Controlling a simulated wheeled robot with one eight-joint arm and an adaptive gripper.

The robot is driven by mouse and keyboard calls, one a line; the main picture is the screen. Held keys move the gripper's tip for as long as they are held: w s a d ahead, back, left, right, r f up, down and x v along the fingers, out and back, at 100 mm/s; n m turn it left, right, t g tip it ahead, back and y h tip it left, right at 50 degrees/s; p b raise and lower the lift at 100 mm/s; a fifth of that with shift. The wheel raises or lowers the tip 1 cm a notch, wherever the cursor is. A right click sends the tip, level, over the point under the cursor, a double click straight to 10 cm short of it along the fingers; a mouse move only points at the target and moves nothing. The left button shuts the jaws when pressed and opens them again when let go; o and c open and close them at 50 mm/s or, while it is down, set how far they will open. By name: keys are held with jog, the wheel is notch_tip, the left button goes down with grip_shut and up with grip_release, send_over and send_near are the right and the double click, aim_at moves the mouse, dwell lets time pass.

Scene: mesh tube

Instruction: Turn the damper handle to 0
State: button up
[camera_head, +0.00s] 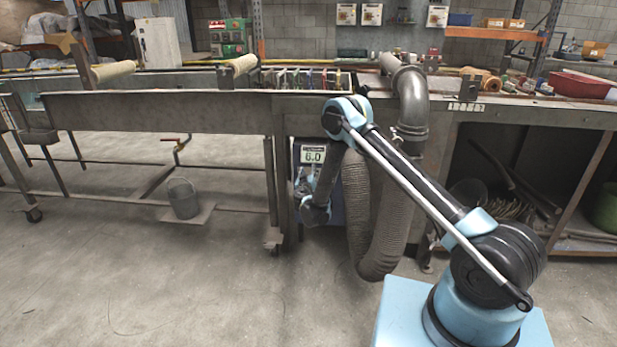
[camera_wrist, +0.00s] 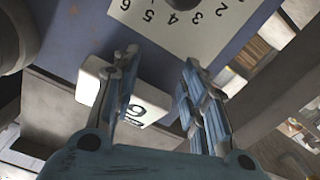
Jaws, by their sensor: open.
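A pale scale plate (camera_wrist: 205,45) with printed numbers, among them 6, 5, 4 and 2, is at the top of the wrist view on a blue panel (camera_wrist: 75,35). A dark round part (camera_wrist: 185,3), perhaps the damper handle's hub, is cut off at the top edge. The handle's pointing direction cannot be seen. The display reads 6.0 in the head view (camera_head: 313,156). My gripper (camera_wrist: 160,60) is open and empty, its fingers pointing toward the panel. In the head view it is small, below the display.
A ribbed grey hose (camera_head: 366,220) hangs just right of my wrist, under a metal pipe elbow (camera_head: 413,100). A long metal bench (camera_head: 170,112) runs behind, with a bucket (camera_head: 183,198) below. The floor at left front is clear.

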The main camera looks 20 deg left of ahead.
jog(key=shift+d, duration=0.1)
jog(key=c, duration=0.7)
jog(key=shift+w+d+r, duration=0.1)
jog(key=shift+w+d, duration=0.1)
jog(key=shift+d, duration=0.15)
grip_shut()
jog(key=d+r+m+g+h, duration=0.1)
jog(key=d+m+g, duration=0.35)
jog(key=d, duration=0.35)
jog(key=s+d+r+m+g+y, duration=0.2)
jog(key=s+d+r+g+y, duration=0.15)
jog(key=s+r+g, duration=0.2)
jog(key=s+f+x, duration=0.1)
jog(key=s+x, duration=0.1)
jog(key=x, duration=1)
jog(key=shift+f+t, duration=0.3)
jog(key=shift+f, duration=0.2)
